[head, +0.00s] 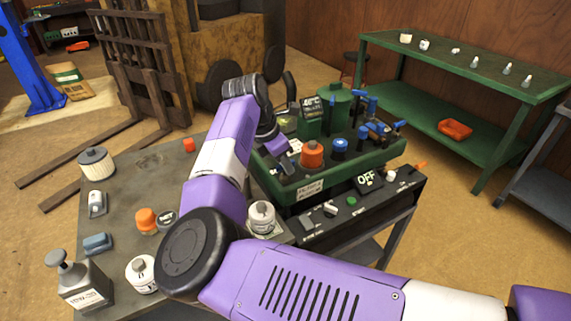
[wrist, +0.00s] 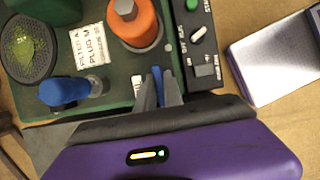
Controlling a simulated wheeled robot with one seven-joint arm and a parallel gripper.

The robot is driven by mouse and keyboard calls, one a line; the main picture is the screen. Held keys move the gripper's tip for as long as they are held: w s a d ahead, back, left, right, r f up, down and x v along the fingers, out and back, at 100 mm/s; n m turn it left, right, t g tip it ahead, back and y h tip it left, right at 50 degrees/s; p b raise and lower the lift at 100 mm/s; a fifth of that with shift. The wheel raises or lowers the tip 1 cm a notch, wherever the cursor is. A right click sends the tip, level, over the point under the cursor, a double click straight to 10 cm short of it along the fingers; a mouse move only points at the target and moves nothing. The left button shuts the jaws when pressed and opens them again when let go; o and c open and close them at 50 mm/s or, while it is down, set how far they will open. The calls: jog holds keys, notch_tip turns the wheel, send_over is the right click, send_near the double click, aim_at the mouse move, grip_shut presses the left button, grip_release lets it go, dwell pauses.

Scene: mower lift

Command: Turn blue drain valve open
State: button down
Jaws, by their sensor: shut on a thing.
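A thin blue handle (wrist: 155,87) shows edge-on between the fingers in the wrist view; I take it for the drain valve's. My gripper (wrist: 161,88) is shut on it, at the edge of the green tray (wrist: 118,99). The handle's base and the exact angle of the valve are hidden by the fingers. In the head view my gripper (head: 279,150) hangs over the left end of the green tray (head: 345,174), and the valve is not clear there.
An orange cap (wrist: 135,22) stands close to the fingers. Another blue handle (wrist: 63,91) is to their left. A black control panel (head: 365,200) with switches runs along the tray's front. A grey table (head: 125,200) with bottles and caps is at the left.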

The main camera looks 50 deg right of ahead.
jog(key=n+t, duration=0.1)
jog(key=n, duration=0.3)
jog(key=shift+n+t, duration=0.3)
jog(key=shift+t, duration=0.1)
jog(key=n+t+b, duration=0.1)
jog(key=n, duration=0.3)
jog(key=shift+f+n+t, duration=0.1)
jog(key=shift+n+t, duration=0.2)
jog(key=shift+t, duration=0.1)
jog(key=n+b, duration=0.1)
jog(key=n, duration=0.1)
jog(key=n+t+y+b, duration=0.1)
jog(key=n, duration=0.1)
jog(key=shift+y+b, duration=0.3)
jog(key=shift+b, duration=0.1)
jog(key=shift+n+t+y+b, duration=0.6)
jog(key=shift+n+b, duration=0.75)
jog(key=shift+n, duration=0.85)
jog(key=c, duration=1.5)
grip_release()
jog(key=shift+o, duration=0.2)
